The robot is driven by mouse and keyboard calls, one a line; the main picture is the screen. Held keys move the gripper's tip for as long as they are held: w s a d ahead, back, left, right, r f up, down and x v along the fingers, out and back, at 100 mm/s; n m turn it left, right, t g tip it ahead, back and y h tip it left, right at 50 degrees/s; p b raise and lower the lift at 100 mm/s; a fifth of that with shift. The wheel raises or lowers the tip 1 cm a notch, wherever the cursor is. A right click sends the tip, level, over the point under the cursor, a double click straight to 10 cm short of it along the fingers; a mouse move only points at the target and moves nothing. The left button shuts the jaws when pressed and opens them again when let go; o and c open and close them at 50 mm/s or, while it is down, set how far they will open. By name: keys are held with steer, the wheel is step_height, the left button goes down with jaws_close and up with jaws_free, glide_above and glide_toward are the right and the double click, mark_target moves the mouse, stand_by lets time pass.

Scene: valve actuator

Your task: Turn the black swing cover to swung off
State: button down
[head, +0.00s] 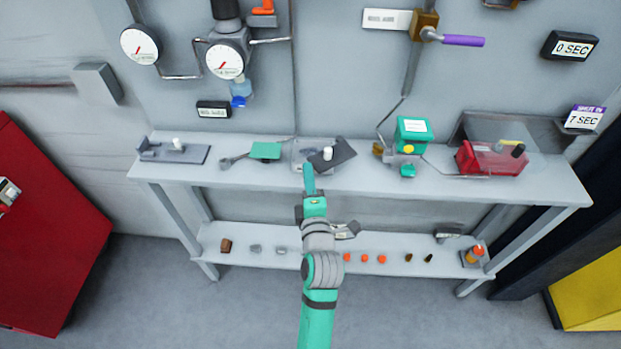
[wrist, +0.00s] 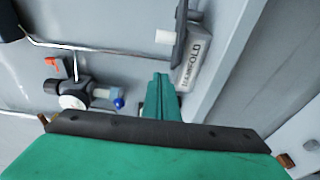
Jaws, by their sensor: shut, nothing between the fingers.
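The black swing cover (head: 343,151) is a dark plate with a white knob (head: 327,153), at the middle of the bench top. It sits at an angle to a grey block (head: 298,158), its dark end reaching to the right. In the wrist view the cover (wrist: 181,35) shows edge-on at the top, its white knob pointing left, beside the block marked MANIFOLD (wrist: 193,62). My gripper (head: 308,168) is shut and empty, with its fingertips just left of and in front of the cover. Its green fingers (wrist: 160,88) show below the cover; I cannot tell whether they touch it.
A grey fixture with a white knob (head: 177,146) and a green plate (head: 265,151) stand to the left on the bench (head: 225,172). A green box (head: 412,133) and a red box (head: 480,158) stand to the right. Small parts lie on the lower shelf (head: 215,236).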

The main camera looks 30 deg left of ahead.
mark_target(320, 165)
steer(key=x, duration=0.6)
steer(key=shift+w+a, duration=0.2)
steer(key=d, duration=0.3)
steer(key=shift+w+d, duration=0.25)
steer(key=shift+w, duration=0.15)
steer(key=shift+d, duration=0.35)
steer(key=shift+s, duration=0.1)
